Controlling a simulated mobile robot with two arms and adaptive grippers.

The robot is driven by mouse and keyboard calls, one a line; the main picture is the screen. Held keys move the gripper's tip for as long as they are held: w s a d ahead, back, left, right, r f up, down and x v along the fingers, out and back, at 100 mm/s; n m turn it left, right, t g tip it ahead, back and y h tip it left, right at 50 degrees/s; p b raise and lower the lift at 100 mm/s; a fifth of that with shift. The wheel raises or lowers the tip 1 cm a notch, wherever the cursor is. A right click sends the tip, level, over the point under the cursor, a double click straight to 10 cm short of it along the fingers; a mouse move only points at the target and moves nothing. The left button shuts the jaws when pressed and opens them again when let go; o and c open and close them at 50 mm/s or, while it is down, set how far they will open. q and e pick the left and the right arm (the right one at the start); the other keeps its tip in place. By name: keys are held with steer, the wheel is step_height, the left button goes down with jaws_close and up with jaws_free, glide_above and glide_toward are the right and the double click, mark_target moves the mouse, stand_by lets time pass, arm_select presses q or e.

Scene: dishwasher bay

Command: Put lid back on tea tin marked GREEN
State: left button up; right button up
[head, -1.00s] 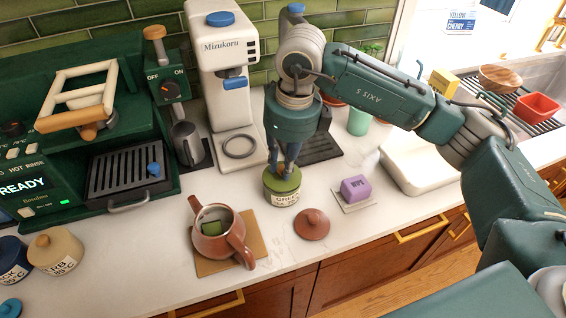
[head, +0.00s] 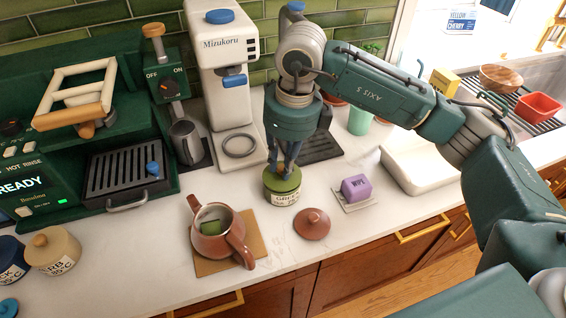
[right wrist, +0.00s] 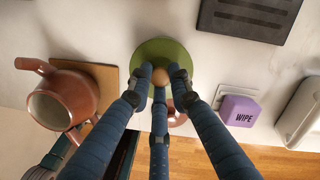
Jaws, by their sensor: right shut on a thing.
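The GREEN tea tin (head: 284,198) stands upright on the counter, its label facing front. Its green lid (head: 272,180) sits on top of the tin. My right gripper (head: 284,168) points straight down and is shut on the lid's knob. In the right wrist view the green lid (right wrist: 182,52) fills the space under my fingers (right wrist: 160,80), which close around the small round knob (right wrist: 160,77). The lid hides the tin there. From these views I cannot tell whether the lid is fully seated. My left gripper is not in view.
An open brown teapot (head: 211,240) stands on a cork mat (head: 255,222) left of the tin. Its brown lid (head: 313,224) lies in front. A purple WIPE block (head: 355,187) is to the right. Other tins (head: 55,250) stand at far left. A white water dispenser (head: 226,100) is behind.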

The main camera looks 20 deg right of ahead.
stand_by(0.4)
steer(key=o, duration=1.5)
steer(key=shift+r, duration=0.1)
steer(key=shift+r+p, duration=1.75)
steer(key=shift+r, duration=1.65)
jaws_close()
steer(key=shift+f, duration=0.1)
